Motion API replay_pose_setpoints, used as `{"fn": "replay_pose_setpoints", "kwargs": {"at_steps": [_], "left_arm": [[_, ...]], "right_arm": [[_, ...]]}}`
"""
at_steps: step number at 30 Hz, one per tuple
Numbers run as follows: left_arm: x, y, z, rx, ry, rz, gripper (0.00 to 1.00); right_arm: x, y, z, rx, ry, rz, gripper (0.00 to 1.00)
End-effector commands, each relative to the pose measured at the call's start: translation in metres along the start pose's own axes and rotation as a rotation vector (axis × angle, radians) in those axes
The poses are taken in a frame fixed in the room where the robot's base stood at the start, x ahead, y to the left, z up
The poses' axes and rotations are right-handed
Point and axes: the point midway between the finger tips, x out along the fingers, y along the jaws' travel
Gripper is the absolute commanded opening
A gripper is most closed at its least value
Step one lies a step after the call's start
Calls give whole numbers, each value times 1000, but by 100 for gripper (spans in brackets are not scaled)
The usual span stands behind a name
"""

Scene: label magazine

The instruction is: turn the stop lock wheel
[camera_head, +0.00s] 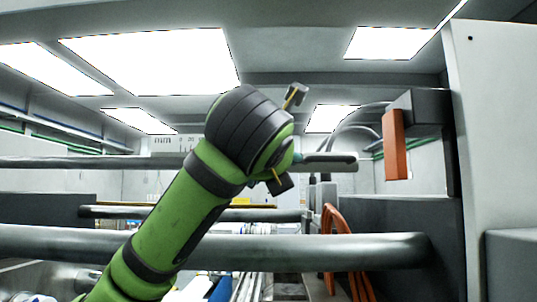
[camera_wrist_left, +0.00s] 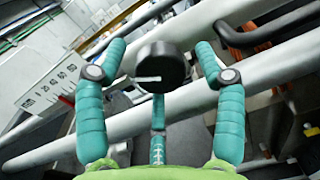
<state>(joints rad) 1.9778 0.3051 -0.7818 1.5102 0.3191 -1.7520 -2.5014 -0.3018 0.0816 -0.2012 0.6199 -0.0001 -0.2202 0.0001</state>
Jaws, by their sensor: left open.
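A round black knob (camera_wrist_left: 160,68) with a white line on its face, which looks like the stop lock wheel, shows in the left wrist view in front of a thick grey bar. My left gripper (camera_wrist_left: 160,50) has three teal fingers, spread open around the knob, one on each side and one below. I cannot tell whether any finger touches it. In the head view my green left arm rises from the lower left, and its dark wrist hides most of the gripper (camera_head: 297,157) and the knob. My right gripper is not in view.
Long grey horizontal bars (camera_head: 330,250) cross in front, low and at mid height. A white numbered scale (camera_wrist_left: 50,85) is left of the fingers. An orange block (camera_head: 396,145) hangs from a dark bracket at right, above orange cables (camera_head: 345,245). A pale wall panel (camera_head: 495,130) bounds the right side.

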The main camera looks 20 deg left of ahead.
Motion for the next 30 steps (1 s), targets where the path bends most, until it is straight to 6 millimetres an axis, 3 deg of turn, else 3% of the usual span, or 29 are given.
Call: {"fn": "replay_pose_setpoints", "kwargs": {"at_steps": [3, 4, 8, 20, 30], "left_arm": [[0, 0, 0, 0, 0, 0, 70], [0, 0, 0, 0, 0, 0, 66], [0, 0, 0, 0, 1, 0, 14], [0, 0, -1, -33, -1, 0, 13], [0, 0, -2, -245, -12, 0, 13]], "right_arm": [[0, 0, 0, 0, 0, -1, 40], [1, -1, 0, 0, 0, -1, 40], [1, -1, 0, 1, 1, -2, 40], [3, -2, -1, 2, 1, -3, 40], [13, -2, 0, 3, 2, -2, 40]]}}
